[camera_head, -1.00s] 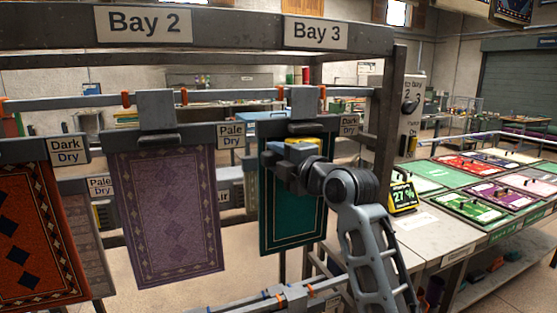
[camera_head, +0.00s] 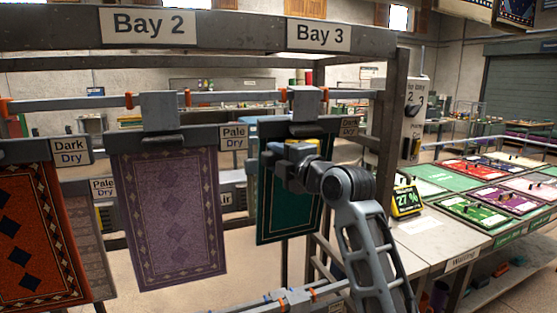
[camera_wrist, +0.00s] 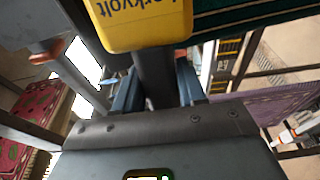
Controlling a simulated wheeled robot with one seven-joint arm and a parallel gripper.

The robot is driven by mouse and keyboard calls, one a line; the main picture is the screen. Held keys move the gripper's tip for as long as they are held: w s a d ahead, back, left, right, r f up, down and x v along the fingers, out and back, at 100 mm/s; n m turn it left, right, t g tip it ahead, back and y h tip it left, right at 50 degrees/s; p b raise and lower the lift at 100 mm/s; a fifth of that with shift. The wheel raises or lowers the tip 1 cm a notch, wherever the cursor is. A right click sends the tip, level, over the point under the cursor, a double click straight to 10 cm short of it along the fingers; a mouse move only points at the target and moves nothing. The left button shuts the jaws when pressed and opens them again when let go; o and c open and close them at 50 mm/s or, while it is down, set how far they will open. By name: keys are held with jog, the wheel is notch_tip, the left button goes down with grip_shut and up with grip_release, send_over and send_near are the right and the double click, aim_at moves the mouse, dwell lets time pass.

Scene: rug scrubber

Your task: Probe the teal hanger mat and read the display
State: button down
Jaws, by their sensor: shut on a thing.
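The teal hanger mat (camera_head: 276,215) hangs under Bay 3, dark teal with a thin light border. Its edge also shows at the top right of the wrist view (camera_wrist: 255,14). My gripper (camera_head: 292,152) is in front of the mat's upper part. It is shut on a dark grip below a yellow probe body (camera_wrist: 140,25) lettered "…rkvolt". In the head view only a bit of yellow shows behind my gripper. The probe's tip is hidden, so I cannot tell whether it touches the mat. A yellow-framed display (camera_head: 406,200) on the bench reads 27 %.
A purple mat (camera_head: 172,215) hangs to the left under Bay 2, with a red mat (camera_head: 30,235) further left. The bench (camera_head: 432,235) with coloured trays is on the right. A dark post (camera_head: 388,120) stands right of my arm.

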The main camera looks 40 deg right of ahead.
jog(key=shift+w+d+b, duration=0.2)
jog(key=shift+w+b, duration=0.15)
jog(key=shift+w, duration=0.45)
dwell(0.4)
